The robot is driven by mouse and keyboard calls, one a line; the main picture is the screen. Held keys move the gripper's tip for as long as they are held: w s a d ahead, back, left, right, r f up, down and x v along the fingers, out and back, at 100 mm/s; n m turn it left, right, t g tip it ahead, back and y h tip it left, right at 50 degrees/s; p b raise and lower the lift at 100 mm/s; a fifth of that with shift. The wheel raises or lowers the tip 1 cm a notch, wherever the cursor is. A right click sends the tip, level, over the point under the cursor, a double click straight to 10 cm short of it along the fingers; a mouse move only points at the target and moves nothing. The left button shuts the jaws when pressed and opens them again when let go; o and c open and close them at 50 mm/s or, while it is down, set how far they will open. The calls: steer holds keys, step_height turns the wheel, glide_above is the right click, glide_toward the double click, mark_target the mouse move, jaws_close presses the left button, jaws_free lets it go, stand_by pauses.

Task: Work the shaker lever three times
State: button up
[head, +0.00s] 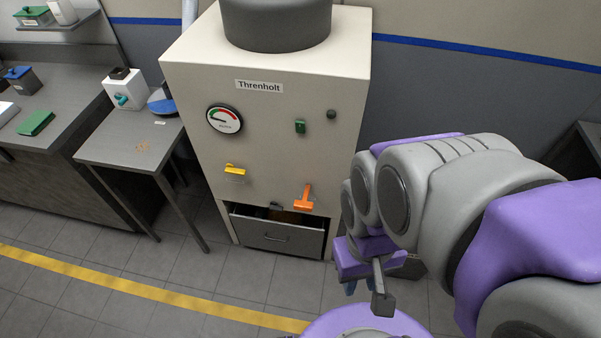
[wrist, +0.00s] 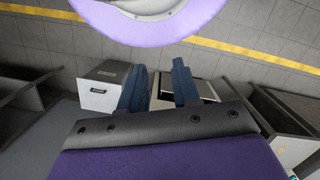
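A tall beige machine labelled Threnholt (head: 265,150) stands in the middle of the head view. Its front has an orange T-shaped handle (head: 304,199) at lower right, a yellow handle (head: 235,169) at lower left and a small green switch (head: 300,127) higher up. No label that I can read tells which is the shaker lever. My gripper (head: 360,286) hangs to the right of the machine's lower front, pointing down, apart from the handles. In the wrist view its two blue fingers (wrist: 158,72) are spread with nothing between them.
A drawer (head: 278,238) at the machine's base is partly open. A round gauge (head: 224,120) and dark knob (head: 331,114) are on the front. A small grey table (head: 120,152) with a white dispenser (head: 124,90) stands at left. Floor before the machine is clear, crossed by a yellow line (head: 150,290).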

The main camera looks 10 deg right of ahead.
jaws_close()
stand_by(1.4)
